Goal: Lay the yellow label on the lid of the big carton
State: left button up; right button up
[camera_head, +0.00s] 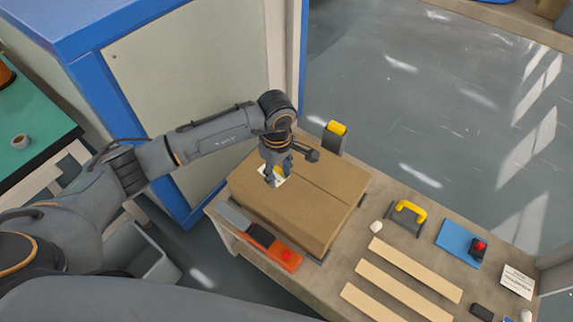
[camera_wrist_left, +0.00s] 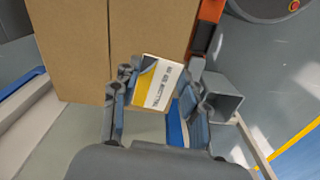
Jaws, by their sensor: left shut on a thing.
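The big carton (camera_head: 318,218) is closed, with a seam across its brown lid, and stands on the bench. It fills the upper left of the left wrist view (camera_wrist_left: 75,45). My left gripper (camera_head: 272,177) is over the far left part of the lid, pointing down. It is shut on the yellow label (camera_wrist_left: 157,82), a white piece with a yellow band and dark print, held between its fingers (camera_wrist_left: 157,105). A small part of the label (camera_head: 280,174) shows in the head view. I cannot tell whether it touches the lid. My right gripper is not in view.
The bench holds an orange and black tool (camera_head: 285,256) by the carton's near side, wooden strips (camera_head: 414,270), a yellow-handled item (camera_head: 408,214) and a blue plate with a red button (camera_head: 462,241). A yellow-topped block (camera_head: 334,136) stands behind the carton. A blue-framed cabinet (camera_head: 200,85) rises at left.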

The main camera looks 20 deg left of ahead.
pick_arm(q)
jog(key=shift+w+d+r+n, duration=0.15)
jog(key=shift+w+r+n, duration=0.05)
jog(key=shift+w+n, duration=0.3)
jog(key=shift+f, duration=0.45)
jog(key=b, duration=0.4)
send_over(282, 193)
jog(key=shift+w+f, duration=0.1)
jog(key=shift+f, duration=3.15)
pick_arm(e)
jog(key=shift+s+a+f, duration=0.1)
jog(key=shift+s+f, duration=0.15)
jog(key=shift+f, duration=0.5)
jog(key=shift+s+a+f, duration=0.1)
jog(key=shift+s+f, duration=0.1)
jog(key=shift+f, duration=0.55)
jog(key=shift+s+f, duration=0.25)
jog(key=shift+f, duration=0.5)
pick_arm(q)
jog(key=shift+f+b, duration=0.7)
jog(key=shift+b, duration=0.2)
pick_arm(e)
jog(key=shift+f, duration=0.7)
pick_arm(q)
jog(key=shift+f, duration=0.1)
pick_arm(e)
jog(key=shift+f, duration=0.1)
